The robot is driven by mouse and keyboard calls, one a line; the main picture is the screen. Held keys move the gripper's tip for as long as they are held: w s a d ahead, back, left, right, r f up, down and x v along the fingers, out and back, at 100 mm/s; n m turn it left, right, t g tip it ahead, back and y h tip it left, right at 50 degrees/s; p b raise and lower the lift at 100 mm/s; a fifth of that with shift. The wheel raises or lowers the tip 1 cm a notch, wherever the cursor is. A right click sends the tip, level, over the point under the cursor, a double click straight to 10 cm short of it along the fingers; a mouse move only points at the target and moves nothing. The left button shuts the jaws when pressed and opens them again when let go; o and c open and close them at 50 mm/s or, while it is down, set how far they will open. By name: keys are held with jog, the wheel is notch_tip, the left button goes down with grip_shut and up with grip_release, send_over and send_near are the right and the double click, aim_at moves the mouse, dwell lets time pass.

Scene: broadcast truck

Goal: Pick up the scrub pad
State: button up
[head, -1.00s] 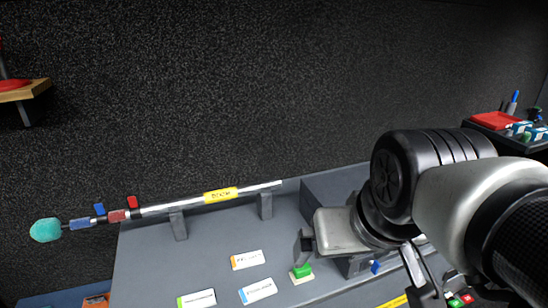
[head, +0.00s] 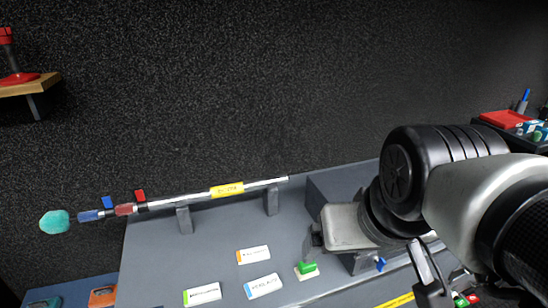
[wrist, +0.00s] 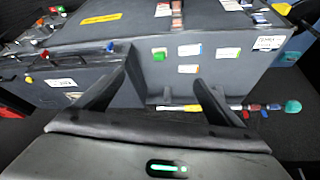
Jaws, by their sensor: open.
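I cannot make out a thing that is surely the scrub pad. My gripper (wrist: 157,90) is open in the wrist view, its two dark fingers wide apart with nothing between them. In the head view its grey body sits over the right part of the grey console (head: 215,250). A small green piece on a pale base (head: 306,269) lies on the console just left of and below the gripper; it also shows in the wrist view (wrist: 159,55). A teal piece (head: 45,302) and an orange piece (head: 103,296) are cut off at the lower left.
A pole with a yellow label (head: 227,190) and a teal round end (head: 54,222) rests on brackets along the console's back. Several label cards (head: 253,255) lie on the console. A wooden shelf (head: 30,87) holds a red item. A dark tray with a red item (head: 506,119) is at the right.

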jog(key=shift+w, duration=0.25)
jog(key=c, duration=0.3)
jog(key=n+g+b, duration=0.3)
jog(key=g+b, duration=0.3)
send_over(308, 266)
notch_tip(308, 266, down, 16)
jog(key=r, duration=0.1)
notch_tip(308, 266, down, 12)
jog(key=b, duration=0.3)
jog(key=shift+w+f, duration=0.1)
jog(key=shift+w, duration=0.05)
jog(key=shift+w+d+f+b, duration=0.1)
jog(key=shift+f+b, duration=0.4)
jog(key=shift+f, duration=0.95)
jog(key=shift+w+f+b, duration=0.1)
jog(key=shift+f+b, duration=0.4)
jog(key=shift+f, duration=0.95)
jog(key=c, duration=1.1)
